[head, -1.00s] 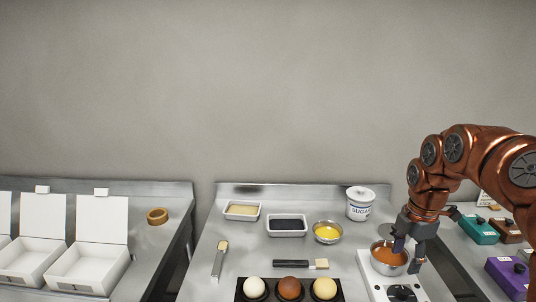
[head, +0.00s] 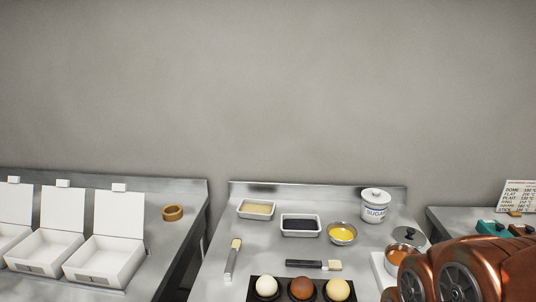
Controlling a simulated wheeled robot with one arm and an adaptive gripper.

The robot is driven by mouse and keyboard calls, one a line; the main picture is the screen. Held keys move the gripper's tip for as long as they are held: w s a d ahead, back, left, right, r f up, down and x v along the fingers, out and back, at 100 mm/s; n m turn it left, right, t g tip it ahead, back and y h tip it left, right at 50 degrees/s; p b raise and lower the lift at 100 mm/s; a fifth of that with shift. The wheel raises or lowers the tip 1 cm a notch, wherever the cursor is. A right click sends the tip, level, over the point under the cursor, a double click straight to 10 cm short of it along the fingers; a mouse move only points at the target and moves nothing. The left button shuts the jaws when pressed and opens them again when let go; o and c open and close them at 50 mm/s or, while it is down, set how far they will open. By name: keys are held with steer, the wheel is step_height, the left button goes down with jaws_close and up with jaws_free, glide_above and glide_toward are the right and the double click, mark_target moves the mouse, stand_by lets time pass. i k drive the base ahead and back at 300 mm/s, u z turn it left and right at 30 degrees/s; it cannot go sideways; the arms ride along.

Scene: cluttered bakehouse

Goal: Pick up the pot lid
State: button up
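The pot lid (head: 417,239) is a grey metal disc with a dark knob. It lies at the right end of the middle steel counter, just behind the pot. The small metal pot (head: 389,266) holds something orange-brown and sits on a white hot plate (head: 378,268). My copper-coloured arm fills the lower right corner and covers part of the pot and the hot plate. My gripper is out of the picture or hidden behind the arm, so its fingers and anything in them cannot be seen.
A sugar jar (head: 375,208) stands behind and left of the lid, with a bowl of yellow liquid (head: 342,233) nearby. A brush (head: 314,265) and a dark holder with round balls (head: 283,291) lie in front. Teal boxes and a sign (head: 518,196) are at right.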

mark_target(413, 237)
steer(key=z, duration=0.75)
